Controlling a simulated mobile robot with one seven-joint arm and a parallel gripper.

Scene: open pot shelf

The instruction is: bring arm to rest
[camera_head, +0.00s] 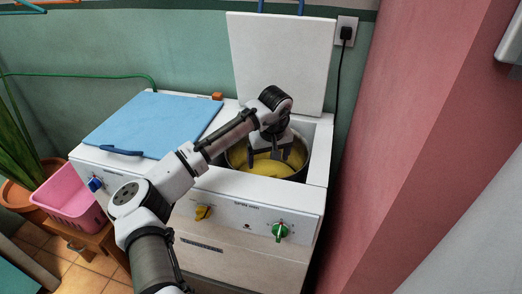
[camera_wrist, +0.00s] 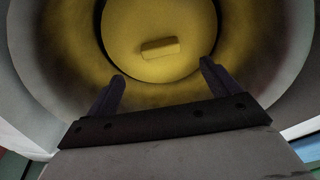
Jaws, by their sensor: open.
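My gripper (camera_head: 268,156) points down into the open round tub (camera_head: 236,158) of a white twin-tub machine (camera_head: 255,215). In the wrist view its two fingers (camera_wrist: 162,72) are spread wide with nothing between them. A yellow disc (camera_wrist: 130,22) with a raised bar-shaped grip (camera_wrist: 160,48) lies inside the tub beyond the fingertips. The disc also shows in the head view (camera_head: 272,168), partly hidden by my gripper. My arm reaches from the bottom of the head view across the machine's front edge to the tub.
The white lid (camera_head: 280,60) stands upright behind the tub. A blue lid (camera_head: 155,122) covers the left side. A pink basket (camera_head: 72,195) stands left; a pink wall (camera_head: 425,110) rises close at right.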

